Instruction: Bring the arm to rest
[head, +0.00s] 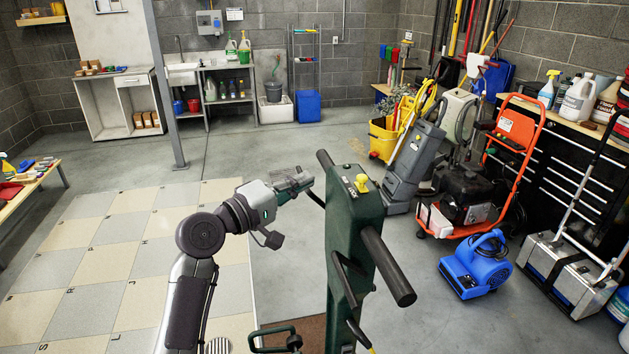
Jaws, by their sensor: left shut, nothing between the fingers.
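My left gripper (302,180) is at the middle of the head view, at the end of my dark, bent left arm rising from the bottom edge. Its fingers are shut with nothing between them, and they point to the right. Just right of it stands a dark green upright machine handle (353,225) with black grips on both sides and a yellow knob on top. The fingertips are close to its left grip in the picture; I cannot tell whether they touch. My right gripper is not in view.
A pale chequered floor (130,235) lies behind and left of my arm. A blue blower (475,265), an orange-framed machine (515,130) and a yellow bucket (383,140) stand to the right. A bench (40,185) is at the far left. The grey floor behind is clear.

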